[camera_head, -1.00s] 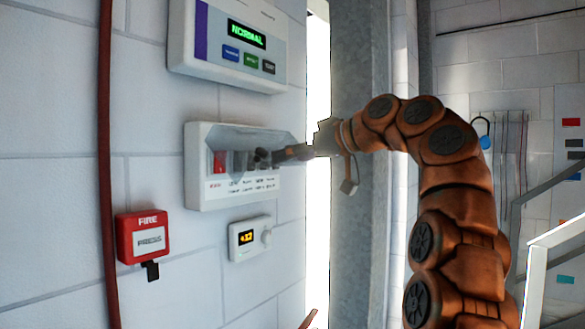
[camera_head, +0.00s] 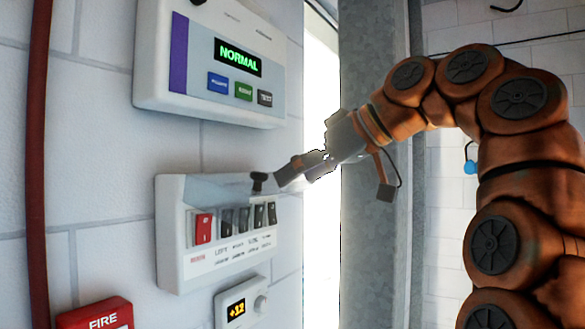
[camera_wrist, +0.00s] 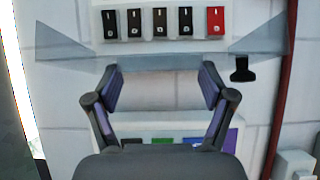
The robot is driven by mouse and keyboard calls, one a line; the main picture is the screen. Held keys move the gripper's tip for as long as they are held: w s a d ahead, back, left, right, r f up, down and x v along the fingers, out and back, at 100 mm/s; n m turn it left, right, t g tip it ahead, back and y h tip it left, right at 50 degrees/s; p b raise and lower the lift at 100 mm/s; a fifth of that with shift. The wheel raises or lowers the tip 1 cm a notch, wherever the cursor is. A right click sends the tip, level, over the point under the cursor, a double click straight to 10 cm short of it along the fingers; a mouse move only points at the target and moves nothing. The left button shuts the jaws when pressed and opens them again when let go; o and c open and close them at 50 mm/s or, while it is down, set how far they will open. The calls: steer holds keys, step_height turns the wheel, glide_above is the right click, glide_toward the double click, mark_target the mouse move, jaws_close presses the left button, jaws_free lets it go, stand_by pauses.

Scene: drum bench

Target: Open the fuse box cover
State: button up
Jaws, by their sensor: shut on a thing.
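The white fuse box (camera_head: 170,235) is on the wall in the head view, with a red switch (camera_head: 203,229) and several dark ones. Its clear cover (camera_head: 215,187) stands out from the top of the box, and the switches show below it. A black knob (camera_head: 259,182) is at the cover's edge. My gripper (camera_head: 284,176) is at that edge beside the knob. In the wrist view the picture is upside down: the cover (camera_wrist: 265,38) spans past both fingers of my gripper (camera_wrist: 162,76), shut on the cover's edge. The exact contact is hard to see.
A panel reading NORMAL (camera_head: 205,85) sits on the wall just above the fuse box. A small thermostat (camera_head: 240,303) is below it and a red fire box (camera_head: 95,315) is at lower left. A red pipe (camera_head: 38,160) runs down the left wall. A grey post stands at right.

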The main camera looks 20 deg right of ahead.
steer(key=shift+w, duration=0.1)
stand_by(0.5)
steer(key=o, duration=1.6)
steer(key=shift+c, duration=0.2)
